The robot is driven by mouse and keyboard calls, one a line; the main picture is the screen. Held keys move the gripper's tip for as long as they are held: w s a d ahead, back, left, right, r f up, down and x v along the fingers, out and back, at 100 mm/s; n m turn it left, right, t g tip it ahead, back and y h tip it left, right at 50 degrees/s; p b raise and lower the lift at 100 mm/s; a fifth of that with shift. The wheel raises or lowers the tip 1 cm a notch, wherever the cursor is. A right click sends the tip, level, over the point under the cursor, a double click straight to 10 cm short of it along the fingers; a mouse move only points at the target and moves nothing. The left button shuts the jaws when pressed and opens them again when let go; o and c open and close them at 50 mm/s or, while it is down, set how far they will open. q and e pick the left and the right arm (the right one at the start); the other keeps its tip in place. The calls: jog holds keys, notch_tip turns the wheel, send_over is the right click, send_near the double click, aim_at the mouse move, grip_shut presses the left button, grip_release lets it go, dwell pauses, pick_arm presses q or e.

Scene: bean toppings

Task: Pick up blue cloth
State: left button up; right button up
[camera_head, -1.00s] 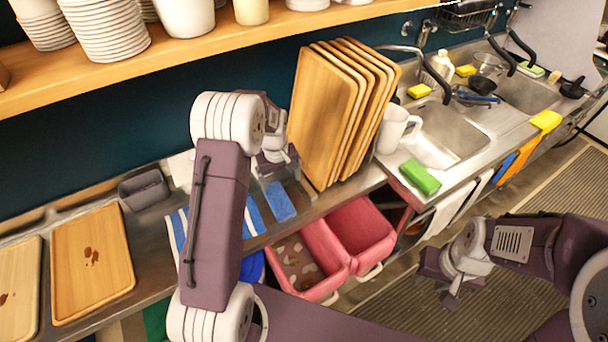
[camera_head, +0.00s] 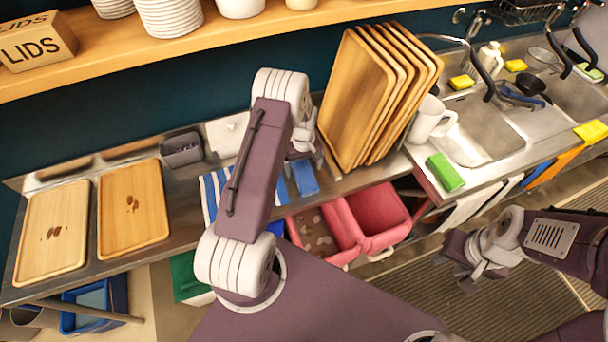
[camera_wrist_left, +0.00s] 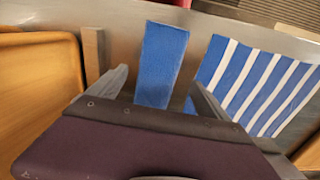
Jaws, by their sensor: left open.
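The blue cloth (camera_head: 305,178) lies on the metal counter beside the wooden trays standing on edge. In the left wrist view it is a flat blue strip (camera_wrist_left: 162,55) between my two fingers. My left gripper (camera_wrist_left: 157,92) is open above its near end, with nothing gripped. In the head view my left gripper (camera_head: 303,158) is partly hidden by its own arm. A blue-and-white striped cloth (camera_head: 212,188) lies just left of the blue cloth. My right gripper (camera_head: 462,268) hangs over the floor at right, away from the cloth; its jaw opening is unclear.
Upright wooden trays (camera_head: 352,95) stand close right of the cloth. Red bins (camera_head: 376,218) hang below the counter edge. Two flat trays (camera_head: 133,207) (camera_head: 53,230) with bean marks lie at left. A grey container (camera_head: 182,150) stands behind. A shelf (camera_head: 200,38) runs overhead.

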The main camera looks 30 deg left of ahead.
aim_at(304, 174)
pick_arm(q)
notch_tip(304, 174, down, 3)
jog(key=shift+w+f+p, duration=0.1)
jog(key=shift+f+p, duration=0.1)
jog(key=shift+p, duration=0.25)
jog(key=shift+w+f, duration=0.15)
jog(key=shift+f, duration=0.05)
jog(key=shift+s+r, duration=0.1)
jog(key=shift+s, duration=0.1)
jog(key=c, duration=1.2)
jog(key=shift+c, duration=1.3)
jog(key=shift+w, duration=0.1)
pick_arm(e)
jog(key=shift+r, duration=0.8)
pick_arm(q)
jog(key=shift+r, duration=0.1)
pick_arm(e)
jog(key=shift+w, duration=0.1)
